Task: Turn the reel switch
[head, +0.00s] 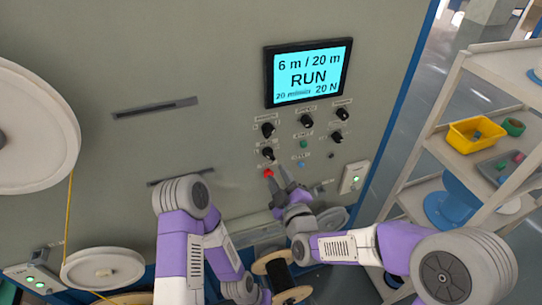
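The control panel holds several black rotary switches, including an upper left one (267,130), a middle one (305,120), an upper right one (342,113), a lower left one (267,153) and a lower right one (336,136). Their labels are too small to read, so I cannot tell which is the reel switch. My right gripper (279,177) is just below the panel's lower left part, fingers pointing up near the red button (268,172). Its fingers are apart with nothing visible between them. My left arm is folded at lower centre; its gripper is not visible.
A screen (308,73) reads RUN, 6 m / 20 m, 20 N. A small box with a green light (354,177) is right of my gripper. A spool (283,276) sits below. A shelf with a yellow bin (474,134) stands right. Large reels (30,130) are left.

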